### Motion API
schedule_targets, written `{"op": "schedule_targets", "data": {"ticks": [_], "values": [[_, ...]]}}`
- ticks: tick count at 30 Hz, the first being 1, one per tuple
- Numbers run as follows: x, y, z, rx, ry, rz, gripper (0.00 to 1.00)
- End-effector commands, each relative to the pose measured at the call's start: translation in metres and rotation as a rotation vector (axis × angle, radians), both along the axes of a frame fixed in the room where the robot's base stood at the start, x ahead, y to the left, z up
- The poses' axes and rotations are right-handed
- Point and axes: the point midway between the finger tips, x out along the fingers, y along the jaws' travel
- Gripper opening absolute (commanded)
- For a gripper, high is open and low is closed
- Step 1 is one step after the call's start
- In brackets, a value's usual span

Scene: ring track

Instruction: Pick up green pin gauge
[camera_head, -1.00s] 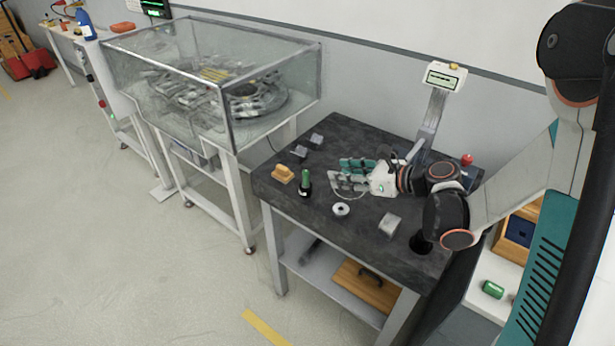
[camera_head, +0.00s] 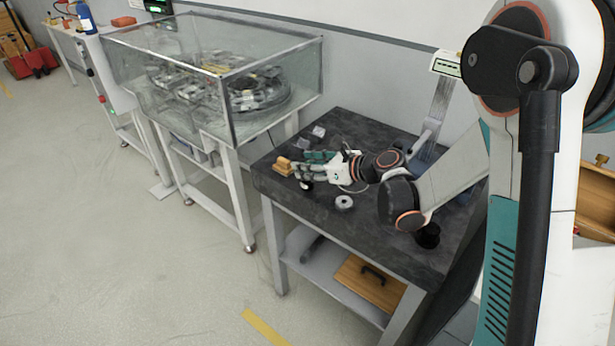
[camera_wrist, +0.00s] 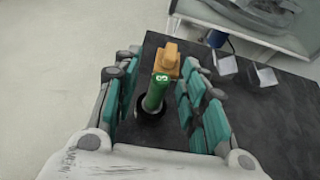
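The green pin gauge (camera_wrist: 155,96) stands upright in a dark round base in the wrist view, with pale marks on its top. It lies between the two teal-padded fingers of my gripper (camera_wrist: 158,95). The fingers are spread, with a visible gap on each side of the pin. In the head view my gripper (camera_head: 312,166) is low over the left part of the dark table (camera_head: 330,215), and its fingers hide most of the pin there.
A yellow-orange block (camera_head: 283,165) sits just beyond the pin. Grey metal blocks (camera_head: 319,131) stand farther back. A metal ring (camera_head: 344,202) lies in front of my arm. A glass-covered machine (camera_head: 225,85) stands to the left. A display post (camera_head: 440,85) rises behind.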

Motion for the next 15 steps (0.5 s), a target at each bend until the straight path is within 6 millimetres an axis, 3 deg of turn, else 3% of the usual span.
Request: {"op": "schedule_targets", "data": {"ticks": [8,12,13,15], "values": [[0.0027,0.0032,-0.0011,0.0,0.0,-0.001,0.36],[0.0026,0.0032,-0.0011,0.0,0.0,-0.001,0.05],[0.0026,0.0031,-0.001,0.0,0.0,-0.001,0.0],[0.0026,0.0031,-0.0011,0.0,0.0,-0.001,0.0]]}}
